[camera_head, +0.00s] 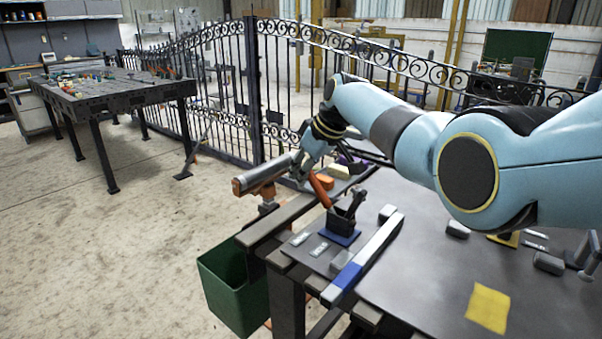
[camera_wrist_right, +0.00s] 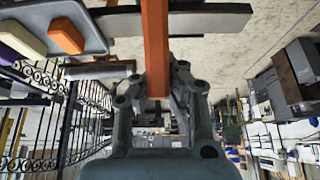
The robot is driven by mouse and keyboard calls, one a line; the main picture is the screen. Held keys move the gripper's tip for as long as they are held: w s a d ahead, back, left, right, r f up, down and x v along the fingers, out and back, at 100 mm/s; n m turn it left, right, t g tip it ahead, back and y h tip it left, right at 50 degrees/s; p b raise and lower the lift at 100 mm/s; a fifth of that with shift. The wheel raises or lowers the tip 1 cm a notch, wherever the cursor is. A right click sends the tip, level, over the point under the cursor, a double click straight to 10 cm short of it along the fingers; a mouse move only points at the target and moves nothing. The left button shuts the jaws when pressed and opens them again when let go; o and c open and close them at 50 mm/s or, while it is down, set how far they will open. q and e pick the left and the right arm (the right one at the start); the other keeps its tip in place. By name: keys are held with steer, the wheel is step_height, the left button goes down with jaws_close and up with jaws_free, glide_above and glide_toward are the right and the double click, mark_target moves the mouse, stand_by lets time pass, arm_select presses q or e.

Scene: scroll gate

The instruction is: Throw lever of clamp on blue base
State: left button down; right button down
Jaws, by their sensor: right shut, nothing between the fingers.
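The clamp (camera_head: 342,218) is dark and stands on a blue base (camera_head: 340,236) near the left edge of the grey workbench. Its orange lever (camera_head: 321,190) leans up and left from the clamp body. My right gripper (camera_head: 304,168) is at the lever's upper end, partly hidden by my arm. In the right wrist view the orange lever (camera_wrist_right: 155,42) runs down the middle to the fingers of my right gripper (camera_wrist_right: 157,90). These fingers are shut with nothing gripped. I cannot tell whether they touch the lever. My left gripper is not in view.
A grey cylinder (camera_head: 258,178) lies just left of the gripper. A tray (camera_wrist_right: 93,38) with an orange block (camera_wrist_right: 66,36) is near. A white and blue bar (camera_head: 366,256) lies right of the clamp. A green bin (camera_head: 230,288) stands below. A black gate (camera_head: 285,85) stands behind.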

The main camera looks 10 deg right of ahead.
mark_target(324, 192)
steer(key=shift+d, duration=0.1)
steer(key=c, duration=1.4)
jaws_free()
steer(key=shift+d, duration=0.1)
steer(key=shift+c, duration=0.2)
steer(key=shift+o, duration=1)
steer(key=v, duration=1.2)
steer(key=shift+f, duration=0.1)
